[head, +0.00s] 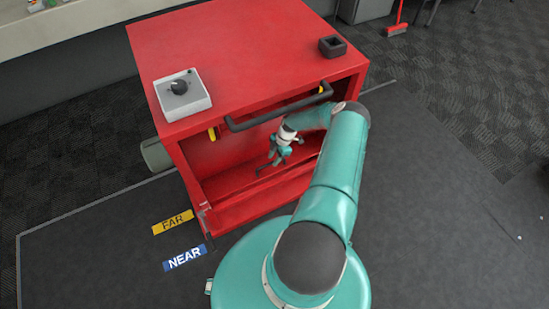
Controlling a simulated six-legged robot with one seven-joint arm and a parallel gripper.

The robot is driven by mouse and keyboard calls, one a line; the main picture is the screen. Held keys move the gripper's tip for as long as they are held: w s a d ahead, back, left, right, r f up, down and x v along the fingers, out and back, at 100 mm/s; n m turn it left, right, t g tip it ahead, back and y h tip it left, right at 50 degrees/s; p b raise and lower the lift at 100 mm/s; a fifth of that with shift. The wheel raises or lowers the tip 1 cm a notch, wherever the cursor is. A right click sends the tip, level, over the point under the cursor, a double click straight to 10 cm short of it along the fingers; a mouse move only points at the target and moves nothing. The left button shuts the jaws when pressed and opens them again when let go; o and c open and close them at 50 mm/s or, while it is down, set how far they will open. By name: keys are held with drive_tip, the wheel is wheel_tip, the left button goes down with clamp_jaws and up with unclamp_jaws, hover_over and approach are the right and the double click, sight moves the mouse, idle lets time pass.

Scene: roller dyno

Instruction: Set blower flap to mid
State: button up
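The red blower cabinet (215,50) stands in front of me with its front open. A dark handle bar (280,110) with yellow end pieces runs across the upper front. A grey box with a black dial knob (179,87) sits on the top at left. Which part is the flap, and its setting, I cannot tell for sure. My gripper (272,165) is in front of the cabinet's opening, below the handle bar. Its dark fingers look spread apart with nothing between them. Whether it touches the cabinet is unclear.
A small dark square holder (332,46) sits on the cabinet's top at right. A yellow FAR label (173,222) and a blue NEAR label (185,258) lie on the dark mat at left. A red broom (397,28) is at the back. The mat at right is clear.

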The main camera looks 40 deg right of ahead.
drive_tip(key=shift+d+r, duration=0.15)
drive_tip(key=shift+r, duration=0.1)
drive_tip(key=d, duration=0.4)
drive_tip(key=s+d, duration=0.1)
drive_tip(key=d, duration=0.2)
drive_tip(key=s+d, duration=0.1)
drive_tip(key=d, duration=0.3)
drive_tip(key=shift+s+d+r, duration=0.25)
drive_tip(key=shift+d, duration=0.25)
drive_tip(key=shift+s, duration=0.15)
